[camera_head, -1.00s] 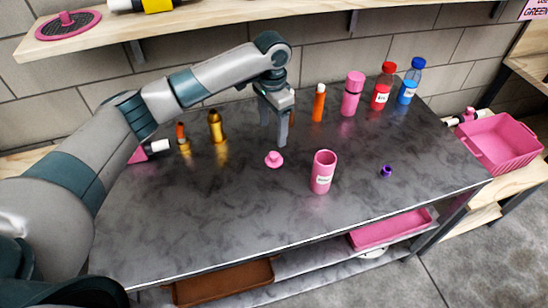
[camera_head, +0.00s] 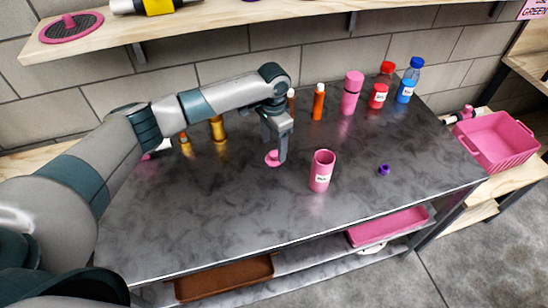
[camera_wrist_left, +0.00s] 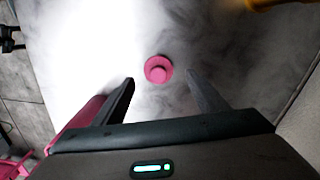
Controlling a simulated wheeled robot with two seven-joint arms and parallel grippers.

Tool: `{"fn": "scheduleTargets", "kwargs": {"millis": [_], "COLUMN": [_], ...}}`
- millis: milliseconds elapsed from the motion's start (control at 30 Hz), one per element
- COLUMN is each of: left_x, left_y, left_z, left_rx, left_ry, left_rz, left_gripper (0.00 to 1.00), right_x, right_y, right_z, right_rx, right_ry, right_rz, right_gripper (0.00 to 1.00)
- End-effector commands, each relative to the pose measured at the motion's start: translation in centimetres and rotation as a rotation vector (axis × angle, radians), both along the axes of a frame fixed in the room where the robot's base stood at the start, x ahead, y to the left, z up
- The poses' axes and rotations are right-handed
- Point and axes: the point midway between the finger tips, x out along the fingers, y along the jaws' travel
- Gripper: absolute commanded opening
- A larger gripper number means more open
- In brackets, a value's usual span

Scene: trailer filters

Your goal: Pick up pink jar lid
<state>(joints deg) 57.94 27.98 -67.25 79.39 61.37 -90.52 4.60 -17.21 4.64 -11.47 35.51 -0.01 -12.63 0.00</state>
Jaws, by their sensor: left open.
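The pink jar lid (camera_head: 271,159) lies on the grey marbled table, partly hidden by my left gripper (camera_head: 275,157) in the head view. In the left wrist view the lid (camera_wrist_left: 158,69) is a round pink disc with a raised knob, just beyond and between the open fingertips of the left gripper (camera_wrist_left: 160,80). The gripper is empty and points down over the lid. The open pink jar (camera_head: 321,172) with a white label stands upright to the right of the lid. My right gripper is not in view.
A small purple cap (camera_head: 384,170) lies at the right. An orange bottle (camera_head: 318,102), a pink bottle (camera_head: 351,93), a red bottle (camera_head: 379,95) and a blue bottle (camera_head: 407,91) stand along the back. The table front (camera_head: 220,222) is clear. A shelf (camera_head: 220,22) runs above.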

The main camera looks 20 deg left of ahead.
Motion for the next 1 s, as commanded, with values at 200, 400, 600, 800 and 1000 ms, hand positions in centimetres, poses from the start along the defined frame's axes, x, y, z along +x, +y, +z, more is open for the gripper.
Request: {"fn": "scheduleTargets", "kwargs": {"millis": [200,400,600,800,1000], "left_x": [-0.1,0.0,0.0,0.0,0.0], "left_y": [-0.4,-0.4,-0.4,-0.4,-0.4], "left_z": [-2.5,-4.2,-4.3,-4.3,-4.3], "left_rx": [0.001,0.001,0.001,0.001,0.001], "left_ry": [0.004,0.002,0.002,0.001,0.001], "left_rz": [0.000,0.000,-0.001,-0.001,-0.001], "left_gripper": [0.66,0.66,0.66,0.66,0.35], "right_x": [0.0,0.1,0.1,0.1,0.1], "right_y": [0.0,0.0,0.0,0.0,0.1], "right_z": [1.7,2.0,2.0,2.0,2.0], "right_rx": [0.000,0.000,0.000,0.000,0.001], "right_ry": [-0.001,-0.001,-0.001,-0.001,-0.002], "right_rz": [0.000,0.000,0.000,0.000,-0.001], "right_gripper": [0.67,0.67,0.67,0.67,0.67]}}
